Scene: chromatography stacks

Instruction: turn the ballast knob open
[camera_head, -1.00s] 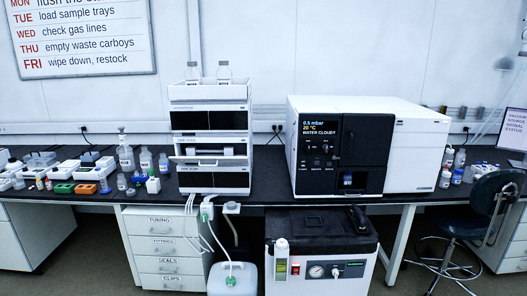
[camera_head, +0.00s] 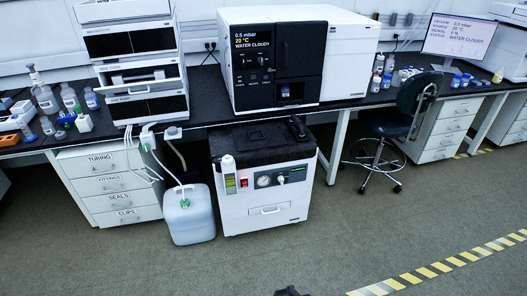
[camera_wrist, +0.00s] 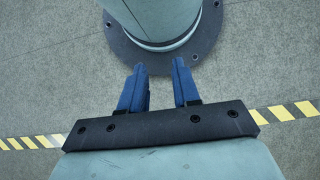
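The white pump box (camera_head: 262,213) with a black top stands on the floor under the bench. Its front panel has a red switch (camera_head: 244,182), a round gauge (camera_head: 264,181) and, right of the gauge, a small dark knob-like fitting (camera_head: 281,180). Which part is the ballast knob, and its setting, are too small to tell. My gripper (camera_wrist: 160,68) shows in the wrist view with two blue fingers apart and nothing between them. The wrist view does not show the pump.
A translucent carboy (camera_head: 188,214) with tubes stands left of the pump, beside a drawer unit (camera_head: 108,186). A dark stool (camera_head: 383,150) stands to the right. The bench (camera_head: 205,90) overhangs behind. Grey floor in front is clear, with a yellow-and-white stripe (camera_head: 440,267).

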